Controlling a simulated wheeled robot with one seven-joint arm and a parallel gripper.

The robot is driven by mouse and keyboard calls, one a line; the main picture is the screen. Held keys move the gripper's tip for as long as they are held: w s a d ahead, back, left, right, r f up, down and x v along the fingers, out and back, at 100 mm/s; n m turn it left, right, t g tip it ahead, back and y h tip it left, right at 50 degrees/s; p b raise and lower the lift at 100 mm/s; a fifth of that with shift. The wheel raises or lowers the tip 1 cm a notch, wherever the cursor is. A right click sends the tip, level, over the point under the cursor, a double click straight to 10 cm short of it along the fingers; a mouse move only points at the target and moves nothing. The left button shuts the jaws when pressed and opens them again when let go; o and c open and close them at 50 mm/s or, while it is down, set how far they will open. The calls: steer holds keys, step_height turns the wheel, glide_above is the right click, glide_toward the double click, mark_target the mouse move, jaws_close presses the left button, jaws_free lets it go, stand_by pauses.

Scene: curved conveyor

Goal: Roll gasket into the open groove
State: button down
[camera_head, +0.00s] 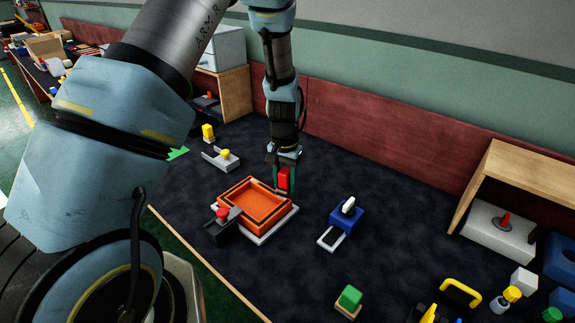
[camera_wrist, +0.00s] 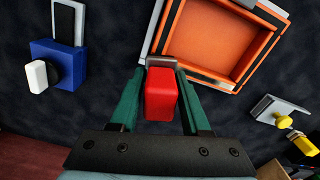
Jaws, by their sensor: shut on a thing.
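An orange square frame (camera_head: 258,204) with a raised rim sits on a light grey plate (camera_head: 274,230) near the table's middle. Black strips (camera_wrist: 206,78) run along parts of its rim in the wrist view; I cannot tell gasket from empty groove there. My gripper (camera_head: 285,187) is at the frame's back right corner, pointing down. Its green fingers are shut on a red block-like handle (camera_wrist: 160,95). A grey piece (camera_wrist: 162,62) shows at the handle's far end, beside the frame's rim. I cannot tell whether it touches the rim.
A dark clamp-like fixture with a red knob (camera_head: 222,213) stands at the frame's front left. A blue block with a white lever (camera_head: 346,216) stands to the right. A grey piece with a yellow knob (camera_head: 225,157) lies behind left. Bare dark table lies between them.

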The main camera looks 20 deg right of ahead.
mark_target(286, 171)
steer(key=shift+r+p, duration=1.65)
steer(key=shift+r, duration=1)
steer(key=shift+d, duration=0.15)
